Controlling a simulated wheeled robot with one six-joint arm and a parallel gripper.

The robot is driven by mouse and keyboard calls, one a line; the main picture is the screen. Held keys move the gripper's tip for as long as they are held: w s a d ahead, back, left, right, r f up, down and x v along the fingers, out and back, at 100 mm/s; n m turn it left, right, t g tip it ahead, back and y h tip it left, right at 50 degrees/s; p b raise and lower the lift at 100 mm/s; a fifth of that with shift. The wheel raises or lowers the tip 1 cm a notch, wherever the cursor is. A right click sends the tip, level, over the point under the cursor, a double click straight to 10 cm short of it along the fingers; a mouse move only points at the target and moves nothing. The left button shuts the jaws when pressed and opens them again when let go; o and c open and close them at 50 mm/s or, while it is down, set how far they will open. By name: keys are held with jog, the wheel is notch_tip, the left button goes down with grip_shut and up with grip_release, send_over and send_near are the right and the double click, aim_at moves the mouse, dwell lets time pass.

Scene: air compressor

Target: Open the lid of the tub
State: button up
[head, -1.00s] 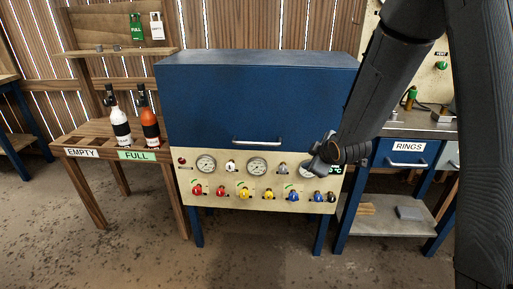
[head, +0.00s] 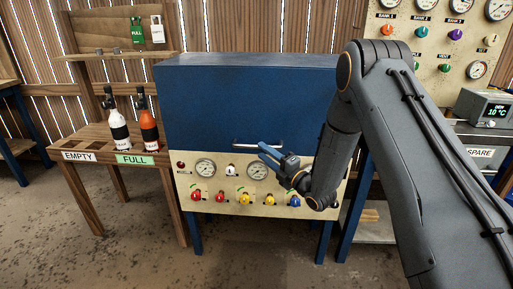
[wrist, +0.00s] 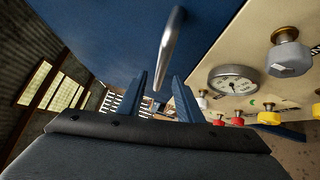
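The blue tub (head: 245,105) is a large box with a closed blue front and a cream gauge panel under it. A silver bar handle (head: 250,146) runs along the lower edge of the blue front; it also shows in the wrist view (wrist: 170,50). My gripper (head: 268,153) is just below the right part of the handle. In the wrist view its two blue fingers (wrist: 160,82) are apart, with the handle's near end showing between their tips. I cannot tell whether they touch it. Nothing is held.
The cream panel (head: 235,171) carries gauges and coloured knobs close under my gripper. A wooden rack (head: 88,131) at left holds a white and a red bottle. A bench with a temperature display (head: 487,107) and a wall gauge panel stand at right.

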aim_at(256, 146)
jog(key=shift+x, duration=2.6)
grip_shut()
